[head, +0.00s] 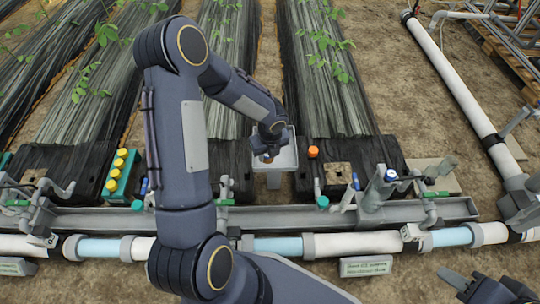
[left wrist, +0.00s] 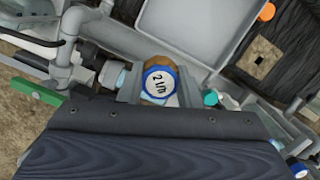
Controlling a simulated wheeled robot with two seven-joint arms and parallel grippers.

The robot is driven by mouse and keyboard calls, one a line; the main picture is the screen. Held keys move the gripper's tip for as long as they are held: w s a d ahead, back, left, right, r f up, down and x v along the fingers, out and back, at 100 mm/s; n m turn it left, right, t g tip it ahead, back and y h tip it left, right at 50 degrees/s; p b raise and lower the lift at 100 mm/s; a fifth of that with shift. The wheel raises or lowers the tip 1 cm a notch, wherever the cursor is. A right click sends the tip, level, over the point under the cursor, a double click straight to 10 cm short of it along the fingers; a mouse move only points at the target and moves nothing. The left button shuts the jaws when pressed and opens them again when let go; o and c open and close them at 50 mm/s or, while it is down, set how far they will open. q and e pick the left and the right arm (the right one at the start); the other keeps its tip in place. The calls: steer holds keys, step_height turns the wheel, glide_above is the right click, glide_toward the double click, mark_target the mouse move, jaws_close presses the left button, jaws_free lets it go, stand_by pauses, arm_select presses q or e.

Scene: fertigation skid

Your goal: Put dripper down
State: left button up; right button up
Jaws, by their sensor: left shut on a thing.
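My left gripper (head: 268,152) is over the grey tray (head: 289,160) in the head view. In the left wrist view, my left gripper (left wrist: 158,92) is shut on the dripper (left wrist: 158,78), a small round piece with a blue rim, a white face marked "2 l/h" and a brownish body. Its face is turned to the wrist camera. In the head view the dripper is mostly hidden by the gripper; I cannot tell whether it touches the tray. My right gripper (head: 490,291) is partly visible at the bottom right edge; its jaws are unclear.
An orange cap (head: 313,152) sits right of the tray, near a brown square plate with a hole (head: 340,175). A green rack (head: 121,178) with several yellow caps is at left. A grey channel (head: 270,217) with valves and a white pipe (head: 384,242) run across the front.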

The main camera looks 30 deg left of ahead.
arm_select(q)
steer(key=w+a+f+b, duration=0.1)
steer(key=f, duration=0.1)
steer(key=w+a+f+b, duration=0.1)
steer(key=w+f, duration=0.1)
steer(key=w+a+f, duration=0.1)
steer(key=w+f, duration=0.1)
steer(key=shift+a+b, duration=0.15)
steer(key=shift+b, duration=0.25)
steer(key=shift+w+a+f+b, duration=0.15)
steer(key=shift+f+b, duration=0.25)
steer(key=shift+f, duration=0.55)
steer(key=shift+w+a+f+b, duration=0.15)
steer(key=shift+f+b, duration=0.25)
steer(key=shift+f, duration=0.55)
steer(key=shift+d, duration=0.1)
steer(key=shift+f, duration=0.2)
steer(key=o, duration=1.1)
steer(key=shift+r, duration=0.15)
